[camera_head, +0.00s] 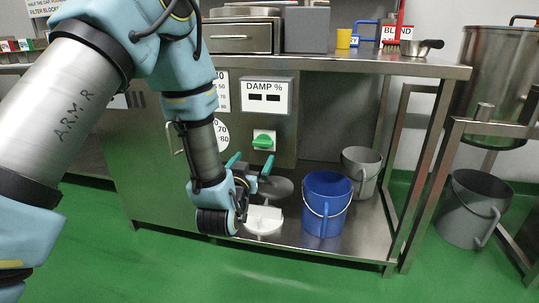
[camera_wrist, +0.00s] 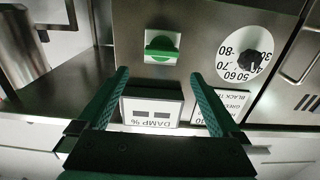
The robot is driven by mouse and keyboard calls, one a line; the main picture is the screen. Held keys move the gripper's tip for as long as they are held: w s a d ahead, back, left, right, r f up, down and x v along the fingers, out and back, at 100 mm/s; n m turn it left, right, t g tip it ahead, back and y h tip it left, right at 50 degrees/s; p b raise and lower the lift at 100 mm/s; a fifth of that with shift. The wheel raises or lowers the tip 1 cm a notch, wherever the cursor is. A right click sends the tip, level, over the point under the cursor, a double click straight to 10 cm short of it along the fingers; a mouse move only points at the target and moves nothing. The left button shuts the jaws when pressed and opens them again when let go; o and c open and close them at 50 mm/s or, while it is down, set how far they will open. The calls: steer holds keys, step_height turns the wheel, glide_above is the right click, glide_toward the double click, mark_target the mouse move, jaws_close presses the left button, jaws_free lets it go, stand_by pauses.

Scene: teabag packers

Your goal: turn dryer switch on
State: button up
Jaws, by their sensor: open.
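The dryer switch (camera_head: 263,139) is a green knob on a pale square plate on the steel dryer front, just below the DAMP % display (camera_head: 264,96). Its grip looks about horizontal. In the wrist view, which shows the panel upside down, the switch (camera_wrist: 161,47) lies beyond the fingertips, roughly centred between them. My gripper (camera_head: 250,163) is below the switch in the head view, with its green fingers spread. It is open and empty in the wrist view (camera_wrist: 159,76), apart from the switch.
A numbered dial (camera_wrist: 245,61) sits beside the switch. Under the counter, a blue bucket (camera_head: 325,204), a grey bucket (camera_head: 361,170) and a white scoop-like item (camera_head: 264,219) stand on the low steel shelf (camera_head: 345,246). Steel frame legs stand to the right. Green floor in front is clear.

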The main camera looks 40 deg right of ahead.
mark_target(262, 144)
steer(key=b+x, duration=0.1)
steer(key=x, duration=0.8)
steer(key=shift+w, duration=0.15)
steer(key=c, duration=1.2)
